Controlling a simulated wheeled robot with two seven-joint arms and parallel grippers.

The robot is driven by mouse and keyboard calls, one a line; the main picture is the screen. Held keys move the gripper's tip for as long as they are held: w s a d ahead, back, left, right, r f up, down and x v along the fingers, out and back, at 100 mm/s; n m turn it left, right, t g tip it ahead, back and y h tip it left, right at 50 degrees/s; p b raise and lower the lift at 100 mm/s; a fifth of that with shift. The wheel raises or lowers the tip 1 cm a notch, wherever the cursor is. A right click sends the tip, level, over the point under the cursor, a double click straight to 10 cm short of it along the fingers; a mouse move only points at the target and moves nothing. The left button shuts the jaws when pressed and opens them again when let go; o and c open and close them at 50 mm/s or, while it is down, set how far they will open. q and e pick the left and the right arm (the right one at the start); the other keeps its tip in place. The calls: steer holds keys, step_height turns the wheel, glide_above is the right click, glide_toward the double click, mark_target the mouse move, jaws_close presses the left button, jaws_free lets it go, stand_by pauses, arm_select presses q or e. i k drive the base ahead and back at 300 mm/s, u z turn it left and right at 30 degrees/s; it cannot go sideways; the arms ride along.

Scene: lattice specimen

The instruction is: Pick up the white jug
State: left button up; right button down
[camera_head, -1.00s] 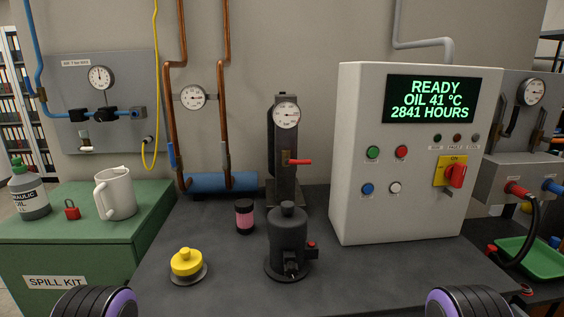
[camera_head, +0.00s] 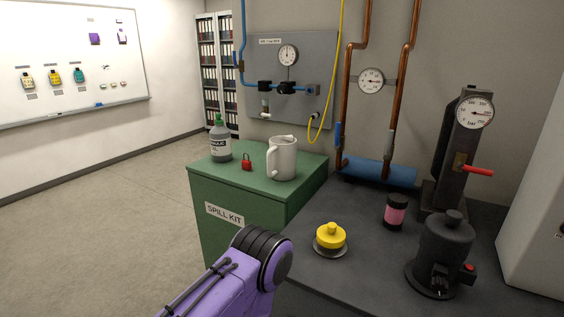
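The white jug (camera_head: 284,160) stands upright on top of the green spill kit cabinet (camera_head: 240,222), near its right side. Its handle is on the left side of the jug. A purple and black arm link of mine shows at the lower middle, below and in front of the cabinet. Neither of my grippers shows in the head view, so their state is hidden.
A grey oil bottle (camera_head: 219,142) and a red padlock (camera_head: 247,162) stand left of the jug. On the dark bench (camera_head: 340,285) are a yellow-topped part (camera_head: 331,237), a pink jar (camera_head: 395,211) and a black pump-like unit (camera_head: 443,255). Open floor (camera_head: 110,220) lies left.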

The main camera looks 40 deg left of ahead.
mark_target(281, 155)
steer(key=k, duration=0.5)
steer(key=u, duration=2.15)
steer(key=i, duration=1.55)
steer(key=z, duration=1.75)
